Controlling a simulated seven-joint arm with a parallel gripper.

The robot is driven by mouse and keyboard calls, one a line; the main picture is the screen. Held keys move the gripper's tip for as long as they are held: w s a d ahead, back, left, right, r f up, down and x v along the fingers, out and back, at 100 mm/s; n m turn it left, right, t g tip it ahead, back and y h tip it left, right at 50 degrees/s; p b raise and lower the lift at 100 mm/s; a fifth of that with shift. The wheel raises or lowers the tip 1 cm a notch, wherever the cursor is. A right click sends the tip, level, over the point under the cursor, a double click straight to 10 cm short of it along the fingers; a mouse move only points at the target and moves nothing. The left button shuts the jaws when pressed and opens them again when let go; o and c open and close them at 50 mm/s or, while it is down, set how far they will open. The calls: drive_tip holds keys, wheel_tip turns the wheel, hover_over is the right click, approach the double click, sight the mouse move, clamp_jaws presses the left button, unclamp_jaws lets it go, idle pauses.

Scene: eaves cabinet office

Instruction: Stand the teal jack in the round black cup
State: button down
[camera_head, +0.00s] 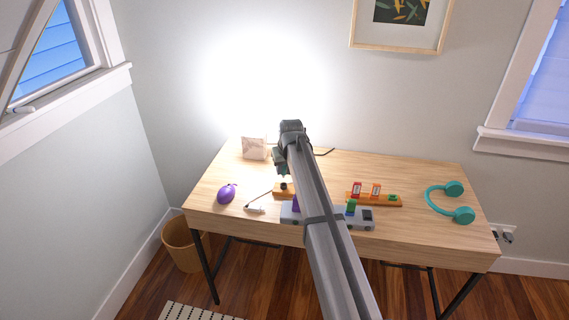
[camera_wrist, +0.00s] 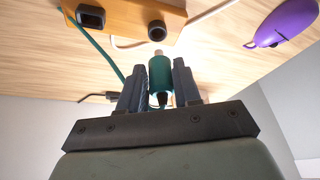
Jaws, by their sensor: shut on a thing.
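My gripper (camera_wrist: 160,85) is shut on the teal jack (camera_wrist: 160,75), a short cylinder with a pale tip, in the wrist view. The tip points toward the round black cup (camera_wrist: 157,29) on a wooden block (camera_wrist: 122,17); I cannot tell whether they touch. A square black socket (camera_wrist: 91,16) sits on the same block. In the head view my gripper (camera_head: 283,174) is just above the block (camera_head: 279,192), and my arm hides part of this area.
A grey block (camera_head: 358,223) with a green piece lies right of my arm, before an orange rack (camera_head: 385,200). Teal headphones (camera_head: 465,214) lie right. A purple object (camera_head: 227,193), a white plug (camera_head: 254,209) and a pale picture block (camera_head: 254,148) are left. A teal cable (camera_wrist: 95,45) runs nearby.

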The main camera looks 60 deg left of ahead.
drive_tip(key=shift+f, duration=1.1)
drive_tip(key=shift+f, duration=1.35)
idle(1.0)
drive_tip(key=c, duration=0.7)
unclamp_jaws()
drive_tip(key=v, duration=1.3)
drive_tip(key=shift+s+d+r, duration=0.1)
drive_tip(key=shift+d+r, duration=0.05)
drive_tip(key=shift+r, duration=0.2)
